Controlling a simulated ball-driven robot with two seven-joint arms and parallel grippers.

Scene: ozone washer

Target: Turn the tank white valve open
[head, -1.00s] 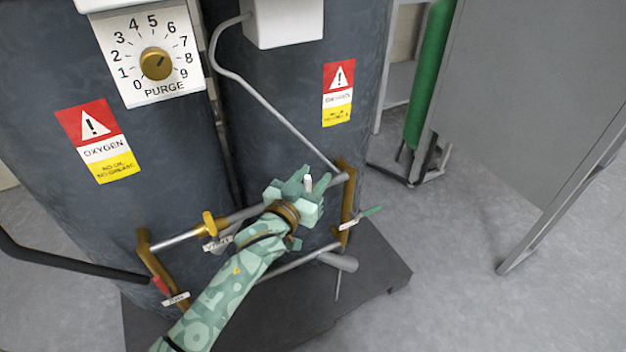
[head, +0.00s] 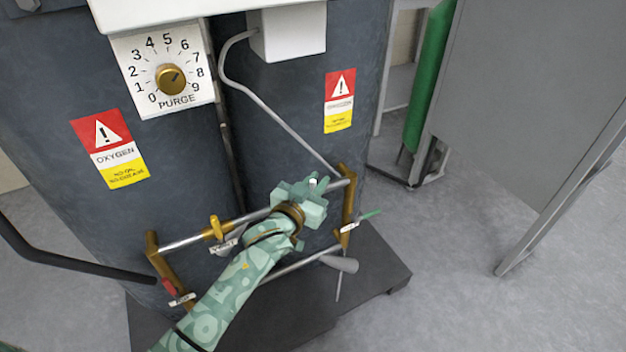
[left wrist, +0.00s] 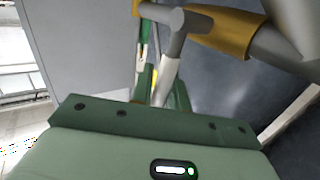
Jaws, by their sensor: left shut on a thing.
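The white valve handle shows as a small white tip (head: 313,182) between the fingers of my left gripper (head: 314,184), at the right part of the upper pipe in front of the tanks. In the left wrist view the white handle (left wrist: 167,78) hangs from a grey stem, and my green left fingers (left wrist: 162,92) are shut on it. The gripper hides most of the handle in the head view. The dark tank (head: 290,120) stands behind. My right gripper is in neither view.
A yellow valve handle (head: 216,228), a red one (head: 169,287) and a green one (head: 370,214) sit on nearby pipes. Brass fittings (head: 347,210) join the pipes close to my gripper. A black tube (head: 80,261) crosses at left.

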